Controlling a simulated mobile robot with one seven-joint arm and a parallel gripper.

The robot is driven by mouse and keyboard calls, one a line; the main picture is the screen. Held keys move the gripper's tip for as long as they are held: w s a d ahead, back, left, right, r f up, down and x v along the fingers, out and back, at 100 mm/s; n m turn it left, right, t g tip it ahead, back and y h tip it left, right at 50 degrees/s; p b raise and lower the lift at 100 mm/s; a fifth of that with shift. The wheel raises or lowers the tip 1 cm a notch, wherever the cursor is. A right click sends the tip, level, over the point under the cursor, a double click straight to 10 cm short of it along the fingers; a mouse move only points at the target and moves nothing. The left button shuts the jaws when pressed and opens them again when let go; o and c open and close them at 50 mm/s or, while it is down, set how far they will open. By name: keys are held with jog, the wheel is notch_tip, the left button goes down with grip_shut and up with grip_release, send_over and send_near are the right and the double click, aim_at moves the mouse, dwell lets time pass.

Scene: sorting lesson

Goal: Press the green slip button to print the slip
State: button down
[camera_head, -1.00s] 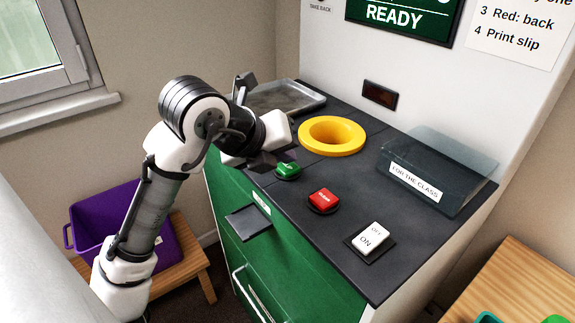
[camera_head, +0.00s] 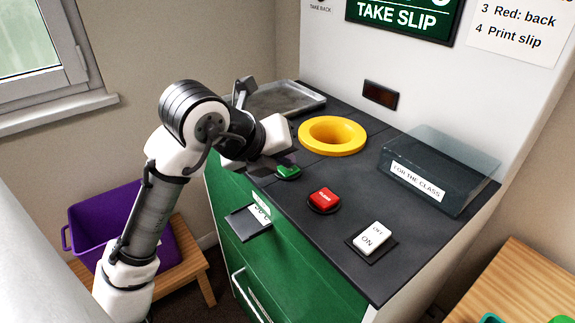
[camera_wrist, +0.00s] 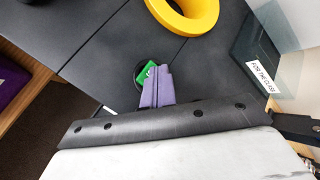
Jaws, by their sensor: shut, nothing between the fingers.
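The green slip button (camera_head: 288,172) sits on the dark counter, left of the red button. My gripper (camera_head: 281,162) is shut and empty, its fingertips right at the button; whether they touch it I cannot tell. In the wrist view the closed fingers (camera_wrist: 157,86) partly cover the green button (camera_wrist: 146,73). A white slip (camera_head: 262,210) with green marks shows at the slot on the green front, above the small dark tray (camera_head: 245,225). The display (camera_head: 404,16) reads "TAKE SLIP".
The red button (camera_head: 324,198) and a white ON/OFF switch (camera_head: 372,237) are to the right. A yellow ring (camera_head: 333,136), a metal tray (camera_head: 287,99) and a clear "FOR THE CLASS" bin (camera_head: 436,172) stand behind. A purple crate (camera_head: 97,230) is lower left.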

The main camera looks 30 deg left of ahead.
aim_at(283, 172)
jog(key=shift+r, duration=0.1)
jog(key=shift+r+p, duration=0.55)
jog(key=shift+r, duration=0.3)
jog(key=shift+r+p, duration=1.75)
jog(key=shift+r, duration=0.8)
jog(key=shift+s+f, duration=0.1)
jog(key=shift+f, duration=0.05)
